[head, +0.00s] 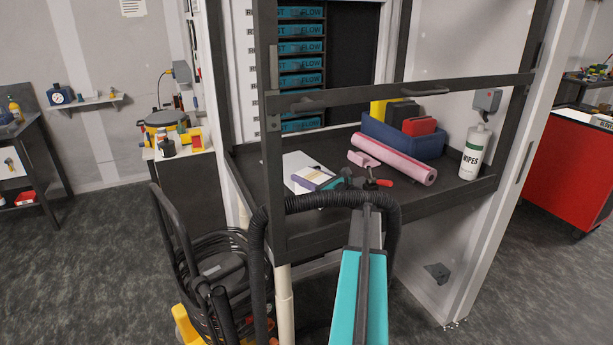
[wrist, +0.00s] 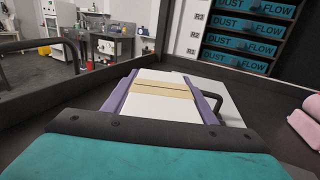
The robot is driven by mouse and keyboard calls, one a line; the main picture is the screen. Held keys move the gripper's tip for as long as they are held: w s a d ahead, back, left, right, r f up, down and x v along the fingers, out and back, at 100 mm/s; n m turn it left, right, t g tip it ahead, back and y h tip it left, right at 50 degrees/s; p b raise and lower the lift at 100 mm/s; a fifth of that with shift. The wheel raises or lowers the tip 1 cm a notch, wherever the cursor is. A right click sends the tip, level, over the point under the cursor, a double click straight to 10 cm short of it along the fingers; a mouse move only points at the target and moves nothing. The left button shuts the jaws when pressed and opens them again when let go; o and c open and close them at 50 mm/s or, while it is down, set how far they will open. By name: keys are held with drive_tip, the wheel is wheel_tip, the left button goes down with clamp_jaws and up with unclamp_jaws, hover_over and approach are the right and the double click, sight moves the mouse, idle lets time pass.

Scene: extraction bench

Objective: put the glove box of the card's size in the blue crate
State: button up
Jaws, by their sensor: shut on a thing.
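The blue crate (head: 386,137) stands at the back right of the bench, apart from the gripper. It has yellow, black and red boxes in or against it.
A pink roll (head: 405,171) and a small pink block (head: 362,158) lie between the gripper and the crate. A wipes bottle (head: 474,152) stands right of the crate. A dark sash bar (head: 420,91) crosses above the bench front, with a post (head: 270,150) at left.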

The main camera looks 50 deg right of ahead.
drive_tip(key=shift+f, duration=0.15)
drive_tip(key=o, duration=1.3)
drive_tip(key=shift+s+b, duration=0.3)
drive_tip(key=shift+s, duration=0.4)
drive_tip(key=shift+s+b, duration=0.8)
drive_tip(key=shift+s, duration=2.25)
